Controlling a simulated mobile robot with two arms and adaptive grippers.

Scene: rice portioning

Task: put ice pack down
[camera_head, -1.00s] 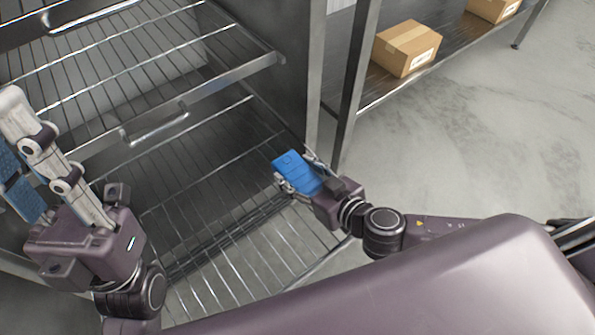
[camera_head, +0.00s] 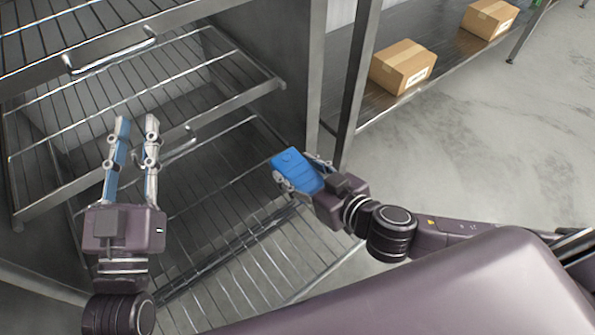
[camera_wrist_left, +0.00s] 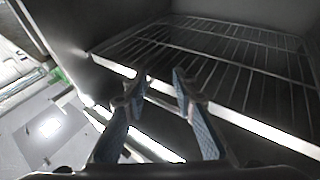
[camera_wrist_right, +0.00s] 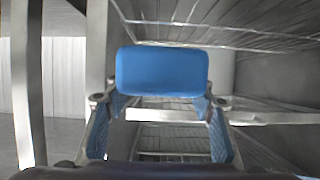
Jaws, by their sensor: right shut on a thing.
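The blue ice pack (camera_head: 296,171) is held at the front right of the wire-rack cabinet in the head view. My right gripper (camera_head: 304,177) is shut on it. In the right wrist view the ice pack (camera_wrist_right: 162,71) sits between the two fingertips, above and in front of lower wire racks. My left gripper (camera_head: 137,125) is open and empty, its two fingers apart, over the left part of the racks. In the left wrist view my left gripper (camera_wrist_left: 160,80) shows nothing between its fingers, with a wire shelf beyond it.
The open cabinet has several wire racks, including a middle rack (camera_head: 245,97) and a lower pulled-out rack (camera_head: 262,268). A steel post (camera_head: 352,90) stands right of the cabinet. Cardboard boxes (camera_head: 403,67) lie on a low shelf. The floor (camera_head: 480,150) at right is clear.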

